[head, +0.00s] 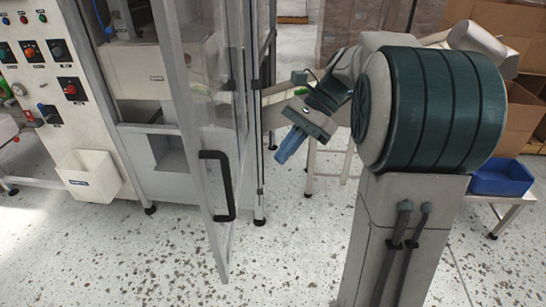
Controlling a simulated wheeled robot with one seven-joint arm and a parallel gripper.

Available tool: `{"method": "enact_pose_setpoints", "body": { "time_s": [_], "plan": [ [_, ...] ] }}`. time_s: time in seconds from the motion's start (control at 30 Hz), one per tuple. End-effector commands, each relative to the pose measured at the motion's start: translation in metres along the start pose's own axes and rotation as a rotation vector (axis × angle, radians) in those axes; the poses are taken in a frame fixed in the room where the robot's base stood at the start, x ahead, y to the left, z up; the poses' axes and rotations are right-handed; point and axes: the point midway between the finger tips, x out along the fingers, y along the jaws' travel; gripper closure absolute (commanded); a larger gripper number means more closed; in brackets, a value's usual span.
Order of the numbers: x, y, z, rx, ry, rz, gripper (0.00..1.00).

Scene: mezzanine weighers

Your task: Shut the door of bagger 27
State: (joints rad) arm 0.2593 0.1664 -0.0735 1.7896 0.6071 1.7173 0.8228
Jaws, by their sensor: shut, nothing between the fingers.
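The bagger (150,85) stands at the left with a grey metal frame. Its clear-panelled door (193,115) stands open, swung out toward me, with a black bar handle (228,187) low on it. No number 27 can be read on it. My gripper (284,157), with blue fingers, is shut and empty. It hangs to the right of the door, pointing down and left, apart from the handle and seemingly farther back.
A control panel (38,58) with buttons and a white bin (88,175) are at the left. A blue tray (499,178) sits on a low table at the right, near cardboard boxes (521,117). The speckled floor (290,245) before the door is clear.

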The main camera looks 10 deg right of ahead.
Motion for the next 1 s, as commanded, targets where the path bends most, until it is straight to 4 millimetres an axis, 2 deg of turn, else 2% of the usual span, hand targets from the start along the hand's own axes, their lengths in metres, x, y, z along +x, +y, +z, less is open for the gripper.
{"method": "enact_pose_setpoints", "body": {
  "time_s": [0.3,0.4,0.63,1.0],
  "plan": [
    [0.069,0.001,0.001,-0.003,-0.001,0.005,1.0],
    [0.086,0.001,0.004,-0.004,0.001,0.004,1.0],
    [0.105,0.001,0.025,-0.004,0.003,0.002,1.0],
    [0.11,0.001,0.028,-0.003,0.003,0.001,1.0]
  ]
}}
